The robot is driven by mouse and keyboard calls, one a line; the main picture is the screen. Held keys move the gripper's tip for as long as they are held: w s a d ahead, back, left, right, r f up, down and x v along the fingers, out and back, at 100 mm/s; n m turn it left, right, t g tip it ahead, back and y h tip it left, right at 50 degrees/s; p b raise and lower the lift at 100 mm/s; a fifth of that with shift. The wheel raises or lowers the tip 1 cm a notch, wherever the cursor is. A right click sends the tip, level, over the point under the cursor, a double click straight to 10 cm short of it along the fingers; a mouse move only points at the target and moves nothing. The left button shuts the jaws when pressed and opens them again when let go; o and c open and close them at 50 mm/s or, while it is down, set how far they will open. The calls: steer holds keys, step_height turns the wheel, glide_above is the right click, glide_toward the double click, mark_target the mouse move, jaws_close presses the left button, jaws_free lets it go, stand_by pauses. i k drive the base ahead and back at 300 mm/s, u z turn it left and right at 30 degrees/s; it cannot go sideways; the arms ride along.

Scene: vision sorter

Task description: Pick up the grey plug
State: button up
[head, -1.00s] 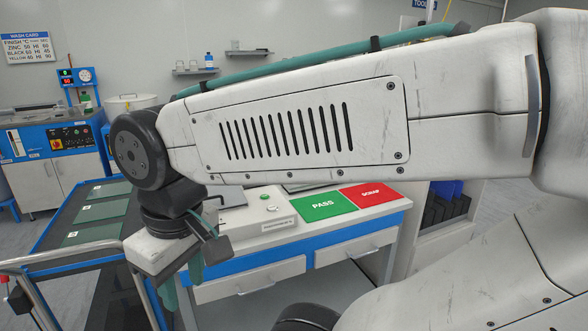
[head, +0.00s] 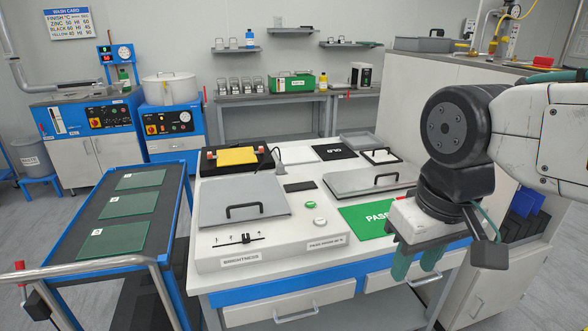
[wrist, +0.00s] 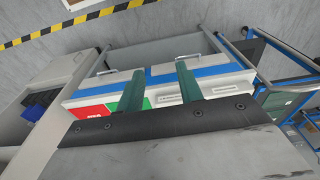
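I cannot make out the grey plug for sure in either view. A small grey cone-like piece (head: 278,161) stands on the workbench behind the white box, too small to identify. My gripper (head: 416,262) hangs at the right in the head view, in front of the bench's right part and the green PASS mat (head: 362,219). Its two green fingers are apart, with nothing between them. In the wrist view my gripper (wrist: 159,70) also shows spread and empty, with the bench's drawer fronts (wrist: 158,80) beyond it.
The white box (head: 215,262) with a grey lid and slider fills the bench's front left.

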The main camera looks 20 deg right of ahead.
mark_target(281, 170)
steer(key=i, duration=0.95)
steer(key=z, duration=0.05)
